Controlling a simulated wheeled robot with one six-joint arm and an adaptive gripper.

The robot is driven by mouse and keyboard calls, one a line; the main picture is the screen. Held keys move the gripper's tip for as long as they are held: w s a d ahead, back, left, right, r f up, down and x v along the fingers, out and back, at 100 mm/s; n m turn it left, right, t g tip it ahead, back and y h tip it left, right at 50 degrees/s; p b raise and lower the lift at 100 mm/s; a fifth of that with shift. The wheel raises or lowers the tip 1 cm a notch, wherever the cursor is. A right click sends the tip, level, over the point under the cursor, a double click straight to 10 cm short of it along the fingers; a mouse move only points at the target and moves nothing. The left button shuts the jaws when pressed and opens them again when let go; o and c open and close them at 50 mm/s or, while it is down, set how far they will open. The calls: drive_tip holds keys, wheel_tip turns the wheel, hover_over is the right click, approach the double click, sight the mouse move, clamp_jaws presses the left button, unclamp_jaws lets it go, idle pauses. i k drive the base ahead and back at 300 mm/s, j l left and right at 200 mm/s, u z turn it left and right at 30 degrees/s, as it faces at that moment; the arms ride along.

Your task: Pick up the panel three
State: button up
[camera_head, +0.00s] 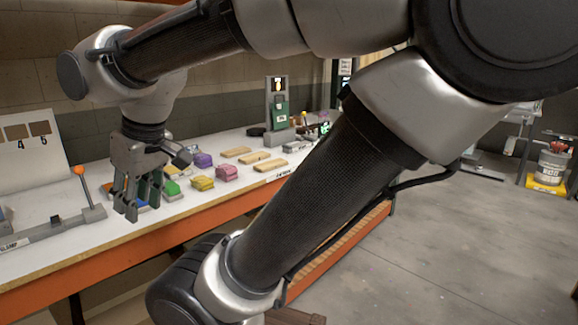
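My gripper (135,203) points down over the white table at the left, its fingertips close to the tabletop. Dark green upright pieces show between and behind its fingers; I cannot tell whether they are a panel or part of the gripper, nor whether the fingers are closed on anything. A green panel (280,110) with a small white label stands upright in a grey holder (280,136) at the back of the table, well to the right of my gripper. No number three is readable on any panel.
Yellow (202,183), pink (227,173) and purple (203,160) blocks lie right of my gripper, with several wooden pieces (262,165) beyond. A grey clamp fixture (60,228) with an orange-knobbed lever (80,171) stands left. A white board (28,152) leans behind. My arm crosses the view.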

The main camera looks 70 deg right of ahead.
sight(272, 164)
drive_tip(key=z, duration=1.95)
